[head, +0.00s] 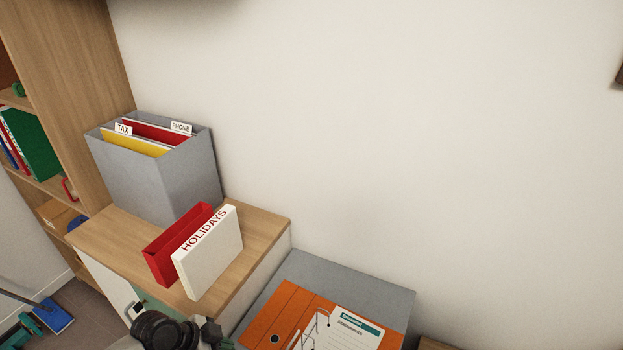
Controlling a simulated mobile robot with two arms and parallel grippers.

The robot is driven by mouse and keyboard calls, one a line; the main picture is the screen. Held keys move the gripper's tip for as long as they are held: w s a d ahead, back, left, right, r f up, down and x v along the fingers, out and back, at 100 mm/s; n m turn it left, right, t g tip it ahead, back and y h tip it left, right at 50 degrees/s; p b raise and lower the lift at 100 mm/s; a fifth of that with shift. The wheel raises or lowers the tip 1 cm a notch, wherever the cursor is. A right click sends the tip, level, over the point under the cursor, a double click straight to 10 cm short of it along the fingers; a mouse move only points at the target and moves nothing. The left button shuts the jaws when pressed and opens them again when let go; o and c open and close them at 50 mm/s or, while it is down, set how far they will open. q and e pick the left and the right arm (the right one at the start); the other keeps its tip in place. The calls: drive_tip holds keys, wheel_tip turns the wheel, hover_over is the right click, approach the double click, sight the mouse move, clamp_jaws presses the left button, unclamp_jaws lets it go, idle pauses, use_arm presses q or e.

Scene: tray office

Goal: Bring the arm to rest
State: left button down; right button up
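No gripper fingers show in the head view. A dark, rounded part (165,331), which looks like a piece of one of my arms, shows at the bottom edge, in front of the wooden cabinet (262,228). I cannot tell which arm it belongs to, and the rest of it is cut off by the frame.
On the cabinet top stand a grey file box (155,185) with TAX and PHONE tabs, a red binder (165,262) and a white HOLIDAYS binder (212,256). An open orange binder (275,315) lies on a grey surface (372,285). A wooden shelf (75,60) stands left.

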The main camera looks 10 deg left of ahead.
use_arm(q)
drive_tip(key=s+a+f+n+y, duration=0.2)
drive_tip(key=s+f+n, duration=0.1)
drive_tip(key=f, duration=0.5)
drive_tip(key=s+a+f+n+y, duration=0.1)
drive_tip(key=s+a+f+n, duration=0.15)
drive_tip(key=f, duration=0.55)
drive_tip(key=s+a+f+n+y, duration=0.2)
drive_tip(key=s+a+f+n, duration=0.1)
drive_tip(key=f, duration=0.5)
drive_tip(key=s+d+f, duration=0.2)
drive_tip(key=s+f, duration=0.2)
drive_tip(key=s, duration=0.4)
drive_tip(key=s+d+f+n+g+y, duration=0.1)
drive_tip(key=s+f, duration=0.3)
drive_tip(key=s, duration=0.4)
drive_tip(key=s+d+f+g, duration=0.1)
drive_tip(key=s+d+f, duration=0.2)
drive_tip(key=s, duration=0.5)
drive_tip(key=shift+s+d+f+y, duration=0.15)
drive_tip(key=shift+s+f+y, duration=0.15)
drive_tip(key=shift+f, duration=0.25)
drive_tip(key=shift+n, duration=0.25)
